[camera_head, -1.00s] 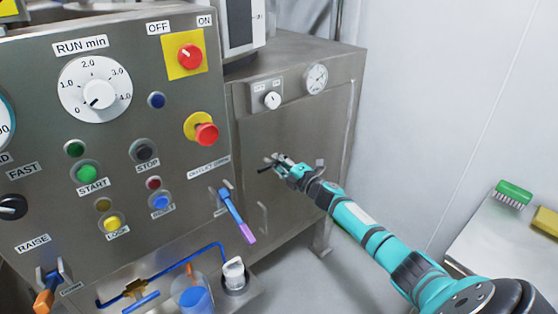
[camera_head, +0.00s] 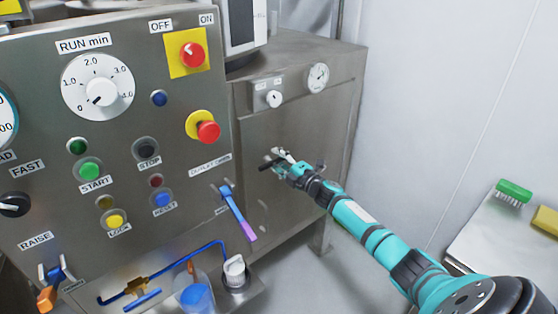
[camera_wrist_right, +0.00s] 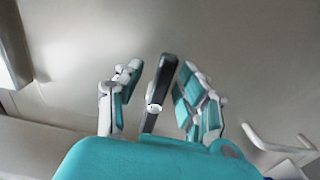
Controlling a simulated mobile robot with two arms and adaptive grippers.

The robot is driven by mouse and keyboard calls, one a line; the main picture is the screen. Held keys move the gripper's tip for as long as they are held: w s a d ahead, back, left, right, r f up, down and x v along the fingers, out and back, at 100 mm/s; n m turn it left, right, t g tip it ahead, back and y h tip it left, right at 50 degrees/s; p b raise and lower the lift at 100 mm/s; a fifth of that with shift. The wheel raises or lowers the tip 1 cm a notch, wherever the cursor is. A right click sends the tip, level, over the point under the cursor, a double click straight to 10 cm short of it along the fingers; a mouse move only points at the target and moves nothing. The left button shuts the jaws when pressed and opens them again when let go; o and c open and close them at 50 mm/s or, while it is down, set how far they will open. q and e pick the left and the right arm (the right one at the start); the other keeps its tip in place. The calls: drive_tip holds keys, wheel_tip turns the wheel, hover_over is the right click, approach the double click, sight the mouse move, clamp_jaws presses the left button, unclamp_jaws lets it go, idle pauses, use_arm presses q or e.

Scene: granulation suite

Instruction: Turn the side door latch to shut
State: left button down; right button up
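The side door latch (camera_head: 267,165) is a short dark bar on the grey metal side door (camera_head: 290,125), right of the control panel. In the head view it lies close to level, slightly tilted, and is partly hidden by my right gripper (camera_head: 282,161). In the right wrist view the latch (camera_wrist_right: 161,85) stands between the two spread teal-and-white fingers of my right gripper (camera_wrist_right: 157,92). Gaps show on both sides, so the gripper is open around the latch and not clamped on it. My left gripper is not in view.
The control panel (camera_head: 120,185) with knobs and buttons stands left of the door. A blue-and-purple lever (camera_head: 236,212) sticks out near its lower right. A pale bar handle (camera_wrist_right: 280,145) shows in the right wrist view. A side table (camera_head: 490,235) holds a green brush (camera_head: 513,192).

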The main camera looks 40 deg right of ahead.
drive_tip(key=shift+d+f, duration=0.1)
drive_tip(key=shift+d, duration=0.05)
drive_tip(key=shift+s, duration=0.25)
drive_tip(key=s, duration=1.1)
drive_tip(key=shift+s+d, duration=0.25)
drive_tip(key=shift+d, duration=0.15)
drive_tip(key=s+a+f+m+g+h, duration=0.1)
drive_tip(key=s+f+m+g, duration=0.3)
drive_tip(key=f, duration=0.8)
drive_tip(key=s+a+f+m+g+h, duration=0.1)
drive_tip(key=s+f+m, duration=0.2)
drive_tip(key=s+f, duration=0.65)
drive_tip(key=s+a+f+m+g+h, duration=0.1)
drive_tip(key=s+f+m+g+h, duration=0.15)
drive_tip(key=f, duration=1.15)
drive_tip(key=s+a+f+m+g+y, duration=0.1)
drive_tip(key=s+a+f+m+g, duration=0.1)
drive_tip(key=s+a+f, duration=0.4)
drive_tip(key=s+a+f+m+g+y, duration=0.1)
drive_tip(key=s+a+f+g, duration=0.3)
drive_tip(key=s, duration=1.2)
drive_tip(key=s+a+f+m+g+y, duration=0.1)
drive_tip(key=s+a+f+m+g, duration=0.2)
drive_tip(key=s+a+f, duration=0.6)
drive_tip(key=s+a+m, duration=0.1)
drive_tip(key=s, duration=0.1)
drive_tip(key=shift+s+f, duration=0.15)
drive_tip(key=shift+s, duration=0.15)
